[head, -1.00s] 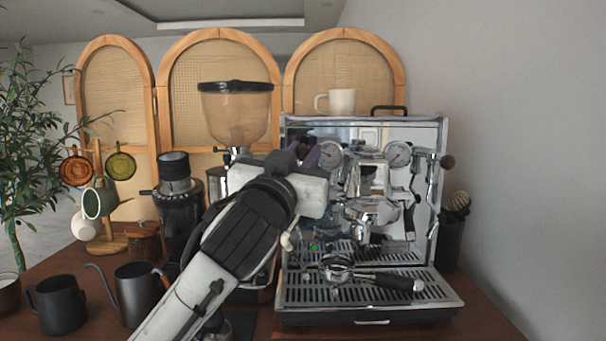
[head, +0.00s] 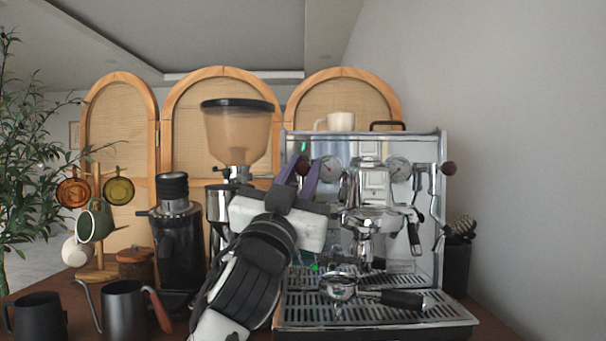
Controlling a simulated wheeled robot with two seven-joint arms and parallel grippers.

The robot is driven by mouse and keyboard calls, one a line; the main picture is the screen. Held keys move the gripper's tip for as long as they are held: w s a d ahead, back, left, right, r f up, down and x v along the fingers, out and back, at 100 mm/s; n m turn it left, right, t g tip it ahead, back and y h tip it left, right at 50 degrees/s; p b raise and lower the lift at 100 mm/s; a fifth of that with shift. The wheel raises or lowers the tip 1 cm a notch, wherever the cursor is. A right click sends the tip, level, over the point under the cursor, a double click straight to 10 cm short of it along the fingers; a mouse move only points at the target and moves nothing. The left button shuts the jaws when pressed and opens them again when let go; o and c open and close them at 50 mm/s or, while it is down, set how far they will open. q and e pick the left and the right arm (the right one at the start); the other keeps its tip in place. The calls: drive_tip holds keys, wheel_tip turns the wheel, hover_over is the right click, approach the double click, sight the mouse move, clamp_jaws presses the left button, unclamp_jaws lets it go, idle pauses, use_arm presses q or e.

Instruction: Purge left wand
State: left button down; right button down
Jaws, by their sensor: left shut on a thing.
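The espresso machine (head: 381,143) stands on the counter at the right of centre. My left gripper (head: 304,172) is at the machine's upper left front, with its purple fingers shut around the dark left knob (head: 303,165). The left wand is not clearly visible; my gripper and arm cover the area below that knob. The matching right knob (head: 448,168) is free at the upper right of the machine. My right gripper is not in view.
A portafilter (head: 400,299) lies on the drip tray (head: 375,318). A white cup (head: 341,121) stands on the machine. Left of my arm are a grinder with a hopper (head: 237,134), a black grinder (head: 179,250), a kettle (head: 124,309) and a mug tree (head: 97,215).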

use_arm(q)
drive_tip(key=c, duration=1.5)
unclamp_jaws()
drive_tip(key=shift+c, duration=0.2)
drive_tip(key=v, duration=1)
drive_tip(key=shift+f+b, duration=0.2)
drive_tip(key=shift+b, duration=0.15)
drive_tip(key=shift+s, duration=0.1)
